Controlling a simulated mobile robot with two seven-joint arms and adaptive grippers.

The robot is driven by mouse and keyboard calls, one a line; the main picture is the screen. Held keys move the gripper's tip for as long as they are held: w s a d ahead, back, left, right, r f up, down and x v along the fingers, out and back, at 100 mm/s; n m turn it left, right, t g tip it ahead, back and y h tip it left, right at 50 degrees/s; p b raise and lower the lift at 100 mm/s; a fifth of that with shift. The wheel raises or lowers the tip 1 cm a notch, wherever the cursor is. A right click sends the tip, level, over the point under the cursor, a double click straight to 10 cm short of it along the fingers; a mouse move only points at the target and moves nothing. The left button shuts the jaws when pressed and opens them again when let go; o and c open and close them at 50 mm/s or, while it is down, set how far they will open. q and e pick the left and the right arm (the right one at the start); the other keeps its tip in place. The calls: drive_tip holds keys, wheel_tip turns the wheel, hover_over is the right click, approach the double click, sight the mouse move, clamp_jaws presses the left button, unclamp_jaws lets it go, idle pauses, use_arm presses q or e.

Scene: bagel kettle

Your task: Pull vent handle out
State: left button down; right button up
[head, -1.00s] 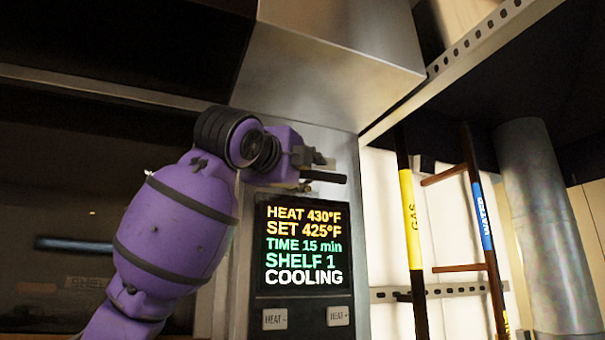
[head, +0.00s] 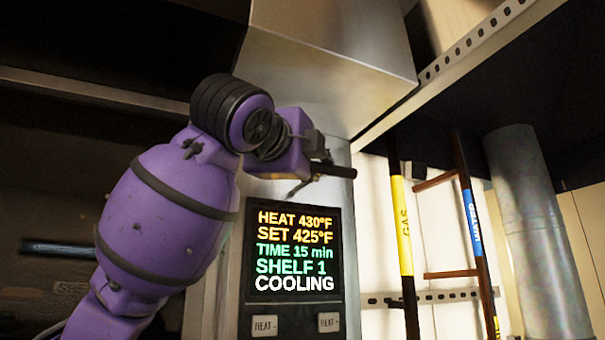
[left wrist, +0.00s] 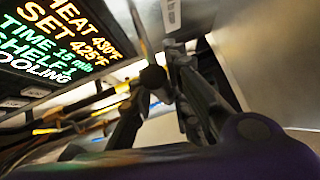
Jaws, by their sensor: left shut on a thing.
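The vent handle (head: 336,171) is a short black bar above the oven's lit display in the head view. A thin rod below it seems to run back to the steel panel. My left gripper (head: 316,166), at the end of the purple arm, is shut on the handle. In the left wrist view, the handle's dark round end (left wrist: 153,78) shows between the gripper's black fingers (left wrist: 158,92). The fingers hide part of the bar. My right gripper is not in view.
The display (head: 293,247) reads COOLING, with heat buttons (head: 329,322) below. A steel hood (head: 330,65) juts out above the handle. Gas (head: 402,225) and water (head: 473,225) pipes and a grey duct (head: 538,230) stand to the right.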

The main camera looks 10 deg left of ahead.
use_arm(q)
drive_tip(key=shift+d+f, duration=0.1)
drive_tip(key=shift+f, duration=0.05)
drive_tip(key=c, duration=1.9)
unclamp_jaws()
drive_tip(key=shift+o, duration=1.2)
drive_tip(key=shift+s, duration=0.25)
drive_tip(key=v, duration=1.2)
drive_tip(key=shift+w, duration=0.1)
